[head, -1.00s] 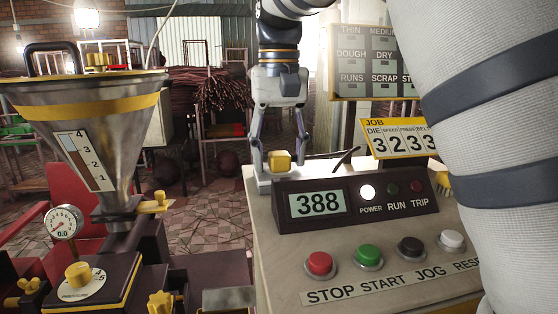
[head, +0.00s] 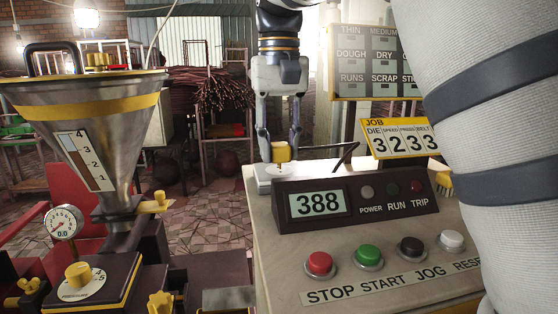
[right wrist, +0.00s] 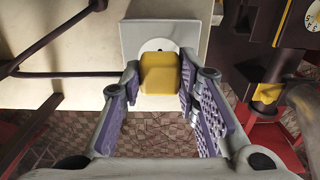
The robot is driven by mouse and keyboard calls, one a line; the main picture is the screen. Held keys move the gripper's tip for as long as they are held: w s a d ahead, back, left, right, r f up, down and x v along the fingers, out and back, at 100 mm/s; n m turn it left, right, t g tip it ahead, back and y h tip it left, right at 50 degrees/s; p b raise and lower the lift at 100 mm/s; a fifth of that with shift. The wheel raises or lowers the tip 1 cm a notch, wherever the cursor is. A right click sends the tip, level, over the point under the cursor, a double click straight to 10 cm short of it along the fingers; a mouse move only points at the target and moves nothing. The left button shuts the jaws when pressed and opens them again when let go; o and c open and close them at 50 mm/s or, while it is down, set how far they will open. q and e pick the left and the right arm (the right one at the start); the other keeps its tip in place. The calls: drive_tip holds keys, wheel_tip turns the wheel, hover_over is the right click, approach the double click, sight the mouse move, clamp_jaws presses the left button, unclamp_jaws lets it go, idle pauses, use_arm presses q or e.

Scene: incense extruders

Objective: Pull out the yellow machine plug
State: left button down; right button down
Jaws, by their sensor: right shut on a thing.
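The yellow machine plug (head: 281,153) is between the fingertips of my right gripper (head: 280,150), which is shut on it and points down. The plug sits just above the pale socket plate (head: 264,173) on the console's far left corner; a small gap shows under it. In the right wrist view the plug (right wrist: 160,75) lies between the purple-padded fingers, and part of the round socket face (right wrist: 159,46) with a dark hole shows beyond it. A dark cord (head: 346,152) runs right from the plug. My left gripper is not in view.
The console (head: 270,250) carries a dark display panel (head: 365,208) reading 388, its POWER lamp (head: 367,191) dark, and several buttons. A steel hopper machine (head: 85,130) stands left. My arm link covers the right side. A job sign (head: 400,138) stands behind the console.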

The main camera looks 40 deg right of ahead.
sight(279, 144)
drive_tip(key=shift+r, duration=2.15)
